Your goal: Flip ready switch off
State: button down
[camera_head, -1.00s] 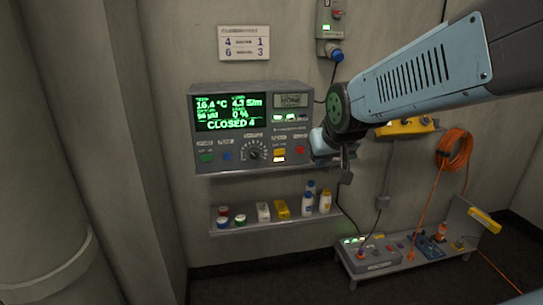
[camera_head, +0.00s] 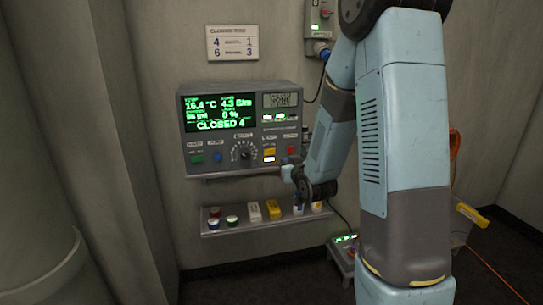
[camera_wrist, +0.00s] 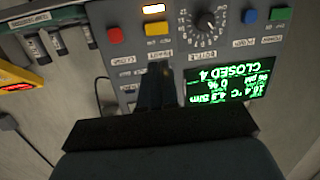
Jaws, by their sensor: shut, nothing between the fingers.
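The control panel (camera_head: 222,160) is a grey box on the wall with a green-lit screen (camera_head: 218,112) reading CLOSED 4. In the wrist view it appears upside down. In the head view the yellow button (camera_head: 269,152) is at the panel's lower right. My gripper (camera_wrist: 157,72) is shut and empty, close in front of the panel near that label. Its fingers hide part of the panel; I cannot tell whether they touch it.
A red button (camera_wrist: 115,35) and a dial (camera_wrist: 206,22) flank the yellow button. Below the panel is a shelf (camera_head: 240,230) with several small bottles and boxes. A wall-mounted box (camera_head: 319,20) with a cable hangs at the upper right. My arm hides much of the right side.

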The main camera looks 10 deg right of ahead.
aim_at(267, 151)
jog(key=shift+t+y, duration=0.5)
jog(key=shift+t, duration=0.3)
jog(key=w+f, duration=0.1)
jog(key=w, duration=0.3)
jog(key=w+a+f, duration=0.1)
jog(key=w, duration=0.4)
jog(key=w+a+f, duration=0.1)
jog(key=w, duration=0.4)
jog(key=shift+w, duration=0.25)
